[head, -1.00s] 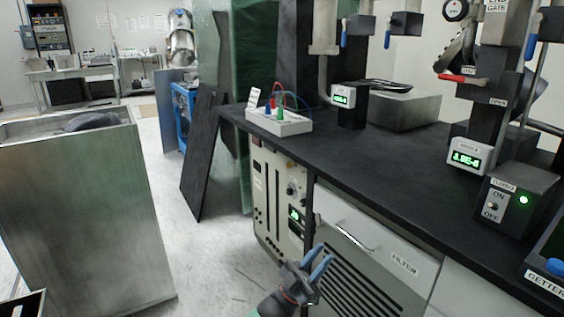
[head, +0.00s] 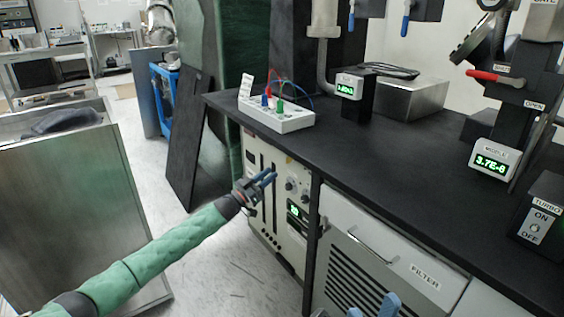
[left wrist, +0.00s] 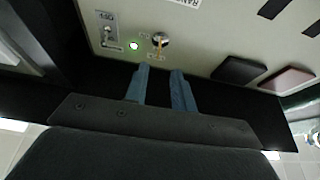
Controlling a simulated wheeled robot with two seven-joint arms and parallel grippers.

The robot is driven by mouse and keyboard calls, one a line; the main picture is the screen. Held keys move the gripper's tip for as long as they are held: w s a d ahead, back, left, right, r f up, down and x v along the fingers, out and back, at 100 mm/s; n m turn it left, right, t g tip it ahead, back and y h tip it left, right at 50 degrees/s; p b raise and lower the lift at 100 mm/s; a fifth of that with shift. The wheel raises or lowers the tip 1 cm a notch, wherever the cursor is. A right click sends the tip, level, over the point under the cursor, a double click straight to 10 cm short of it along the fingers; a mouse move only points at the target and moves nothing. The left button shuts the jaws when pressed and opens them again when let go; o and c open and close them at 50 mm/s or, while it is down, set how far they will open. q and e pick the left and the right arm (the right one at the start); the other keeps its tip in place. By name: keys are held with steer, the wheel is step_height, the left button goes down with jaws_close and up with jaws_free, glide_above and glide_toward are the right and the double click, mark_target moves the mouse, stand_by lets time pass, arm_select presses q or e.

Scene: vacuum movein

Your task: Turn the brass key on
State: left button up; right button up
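The brass key (left wrist: 159,42) sits in a round metal lock on the cream panel in the left wrist view. It lies beyond my left fingertips, roughly in line with the gap between them, and is apart from them. Small labels by it are too small to read. My left gripper (left wrist: 160,72) is open and empty. In the head view my left gripper (head: 269,178) is in front of the cream rack panel (head: 266,222); I cannot make out the key there. My right gripper (head: 375,308) shows only blue fingertips at the bottom edge, spread apart with nothing seen between them.
A lit green lamp (left wrist: 133,46) and a toggle switch (left wrist: 108,30) are left of the key. The black bench top (head: 400,150) overhangs the panel. A FILTER drawer (head: 385,240) is to the right. A metal cabinet (head: 70,210) stands left, with open floor between.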

mark_target(289, 160)
arm_select(q)
steer(key=x, duration=0.7)
steer(key=shift+d+b, duration=0.2)
steer(key=shift+b, duration=0.25)
jaws_close()
